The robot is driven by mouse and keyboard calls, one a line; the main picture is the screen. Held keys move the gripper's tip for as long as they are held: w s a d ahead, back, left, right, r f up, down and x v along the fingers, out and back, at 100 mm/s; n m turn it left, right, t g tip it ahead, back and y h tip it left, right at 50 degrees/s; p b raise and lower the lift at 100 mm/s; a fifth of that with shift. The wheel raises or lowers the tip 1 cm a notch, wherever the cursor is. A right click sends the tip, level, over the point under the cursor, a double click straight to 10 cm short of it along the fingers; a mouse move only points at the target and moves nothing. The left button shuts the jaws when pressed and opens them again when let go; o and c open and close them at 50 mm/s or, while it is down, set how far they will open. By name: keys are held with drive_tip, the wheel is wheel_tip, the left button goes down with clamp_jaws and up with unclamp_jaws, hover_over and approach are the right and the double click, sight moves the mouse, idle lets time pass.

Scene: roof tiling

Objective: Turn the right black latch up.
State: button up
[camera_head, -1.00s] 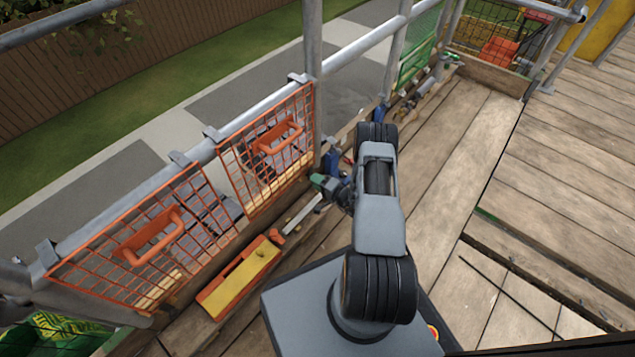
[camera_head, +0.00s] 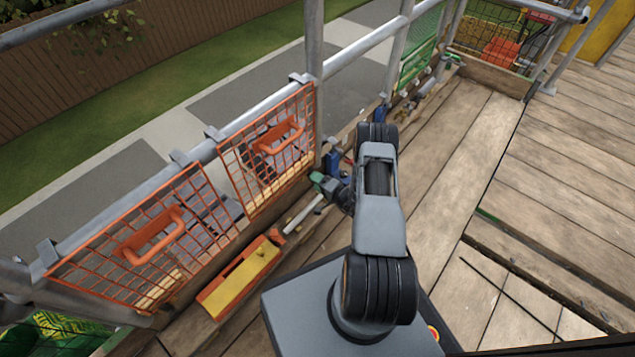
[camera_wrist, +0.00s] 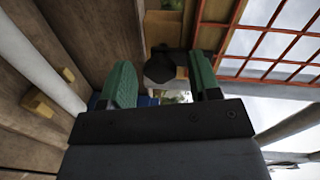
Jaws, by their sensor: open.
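In the wrist view, my gripper (camera_wrist: 162,76) has its two green-padded fingers spread apart. A dark rounded piece (camera_wrist: 162,64) shows between and just beyond the fingertips; it may be the black latch, but its turn and any contact are unclear. In the head view, my gripper (camera_head: 319,182) is low beside the right end of the right orange mesh panel (camera_head: 262,170), near the upright post. My wrist hides part of that spot, and no black latch can be made out there.
The left orange mesh panel (camera_head: 140,240) hangs on the same rail (camera_head: 80,232). A yellow and orange box (camera_head: 240,278) and a pale tube (camera_head: 303,215) lie on the planks by the toe board. The wooden deck (camera_head: 450,180) to the right is mostly clear.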

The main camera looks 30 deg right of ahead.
drive_tip(key=p+v, duration=0.4)
drive_tip(key=v, duration=0.9)
drive_tip(key=shift+s+d, duration=0.25)
drive_tip(key=shift+s, duration=0.1)
drive_tip(key=shift+r, duration=0.1)
drive_tip(key=w+a+r+n+g+y+p, duration=0.1)
drive_tip(key=a+r+n+g+y+p, duration=0.25)
drive_tip(key=r, duration=0.85)
drive_tip(key=w+a+r+n+g+p, duration=0.15)
drive_tip(key=a+r+g+p, duration=0.45)
drive_tip(key=r, duration=0.6)
drive_tip(key=a+r+n+g+y+p, duration=0.25)
drive_tip(key=r+p, duration=0.35)
drive_tip(key=r, duration=0.7)
drive_tip(key=s+a+r+n+h+p, duration=0.1)
drive_tip(key=s+r+h+p, duration=0.2)
drive_tip(key=r, duration=0.9)
drive_tip(key=s+a+r+n+h+p, duration=0.1)
drive_tip(key=s+r+h+p, duration=0.3)
drive_tip(key=r+p, duration=0.6)
drive_tip(key=s+a+r+n+h+p, duration=0.2)
drive_tip(key=r+p, duration=0.5)
drive_tip(key=r, duration=0.8)
drive_tip(key=s+a+h, duration=0.1)
drive_tip(key=s+h, duration=0.1)
drive_tip(key=h, duration=0.1)
drive_tip(key=shift+r+h, duration=0.3)
drive_tip(key=shift+r, duration=0.1)
